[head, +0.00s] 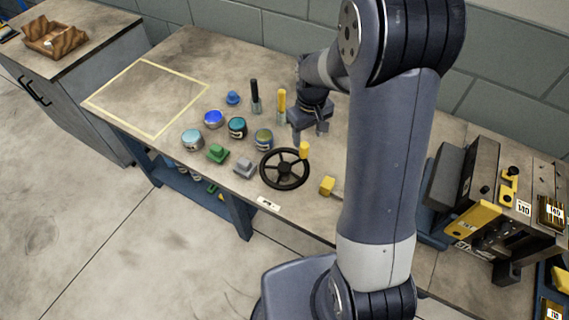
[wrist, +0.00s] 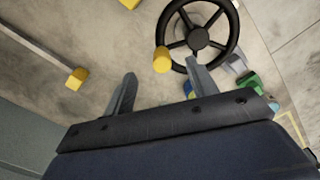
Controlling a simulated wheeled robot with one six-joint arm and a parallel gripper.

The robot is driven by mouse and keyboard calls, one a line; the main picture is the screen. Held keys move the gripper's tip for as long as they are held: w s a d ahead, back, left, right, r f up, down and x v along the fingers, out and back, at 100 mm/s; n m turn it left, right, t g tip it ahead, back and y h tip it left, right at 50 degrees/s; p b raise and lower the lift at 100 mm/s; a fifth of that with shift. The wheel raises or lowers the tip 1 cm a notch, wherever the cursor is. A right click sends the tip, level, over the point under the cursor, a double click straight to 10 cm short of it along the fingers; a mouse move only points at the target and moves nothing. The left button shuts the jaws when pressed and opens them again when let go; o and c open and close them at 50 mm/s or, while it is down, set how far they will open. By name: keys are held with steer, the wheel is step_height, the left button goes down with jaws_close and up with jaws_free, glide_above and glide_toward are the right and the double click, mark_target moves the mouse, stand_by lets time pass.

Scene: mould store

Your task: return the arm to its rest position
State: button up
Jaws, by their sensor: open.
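My arm reaches up and over the bench in the head view. My gripper (head: 309,132) is above the bench top, just behind the black handwheel (head: 284,169) with its yellow knob (head: 304,149). In the wrist view my gripper (wrist: 160,85) shows two grey fingers spread apart with nothing between them. The handwheel (wrist: 233,40) and its yellow knob (wrist: 162,60) lie beyond the fingertips there. I cannot tell how high the fingers are above the bench.
Several tins, including a teal one (head: 237,127), stand left of the wheel. Yellow-topped (head: 281,103) and black-topped (head: 254,95) tools stand behind. Machinery (head: 490,205) is at right. The taped area (head: 150,95) is empty.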

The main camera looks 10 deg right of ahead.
mark_target(305, 147)
steer(key=shift+r, duration=0.45)
steer(key=shift+f, duration=0.2)
step_height(305, 147, down, 9)
steer(key=b, duration=0.6)
steer(key=shift+b, duration=0.4)
steer(key=shift+w+a+r, duration=0.1)
steer(key=shift+w+a, duration=0.05)
steer(key=shift+w, duration=0.15)
